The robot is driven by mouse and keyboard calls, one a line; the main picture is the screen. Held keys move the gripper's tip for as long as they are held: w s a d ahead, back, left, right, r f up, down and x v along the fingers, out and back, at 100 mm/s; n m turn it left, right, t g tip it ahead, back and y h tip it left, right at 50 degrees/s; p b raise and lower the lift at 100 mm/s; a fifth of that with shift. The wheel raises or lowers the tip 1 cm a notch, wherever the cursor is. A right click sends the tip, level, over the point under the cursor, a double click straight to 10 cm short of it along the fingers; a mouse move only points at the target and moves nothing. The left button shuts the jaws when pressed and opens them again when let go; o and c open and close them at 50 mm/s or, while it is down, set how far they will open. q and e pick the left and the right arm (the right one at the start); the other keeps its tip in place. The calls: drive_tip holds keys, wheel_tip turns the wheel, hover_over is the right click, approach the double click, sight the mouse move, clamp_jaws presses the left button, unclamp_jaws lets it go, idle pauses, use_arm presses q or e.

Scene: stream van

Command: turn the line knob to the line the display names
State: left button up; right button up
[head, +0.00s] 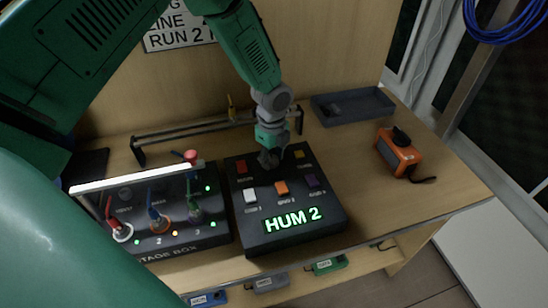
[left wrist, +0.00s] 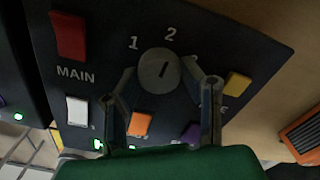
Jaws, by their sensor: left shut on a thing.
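The black control box (head: 330,205) lies on the table, and its green-lit display (head: 292,219) reads "HUM 2". The round grey line knob (left wrist: 160,70) shows in the left wrist view, with the numbers 1, 2 and part of a 3 around its far side. A dark mark on its top points roughly toward the 2. My left gripper (head: 268,160) comes down on the box's far side and hides the knob in the head view. In the left wrist view its fingers (left wrist: 164,76) are on either side of the knob, shut on it. My right gripper is not in view.
The stage box (head: 180,235) with coloured plugs and a white bar stands left of the control box. Coloured buttons, such as a red one (left wrist: 70,36), surround the knob. An orange device (head: 398,152) and a dark tray (head: 352,106) are at right. Table around the orange device is clear.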

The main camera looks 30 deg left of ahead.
sight(271, 157)
use_arm(q)
drive_tip(key=shift+a+f, duration=0.1)
drive_tip(key=shift+a, duration=0.1)
drive_tip(key=o, duration=1.1)
drive_tip(key=shift+o, duration=0.2)
drive_tip(key=shift+w+a+f, duration=0.1)
drive_tip(key=shift+a, duration=0.05)
wheel_tip(271, 157, up, 12)
drive_tip(key=shift+a+f, duration=0.15)
drive_tip(key=shift+a, duration=0.05)
drive_tip(key=shift+w+d, duration=0.1)
drive_tip(key=shift+d, duration=0.1)
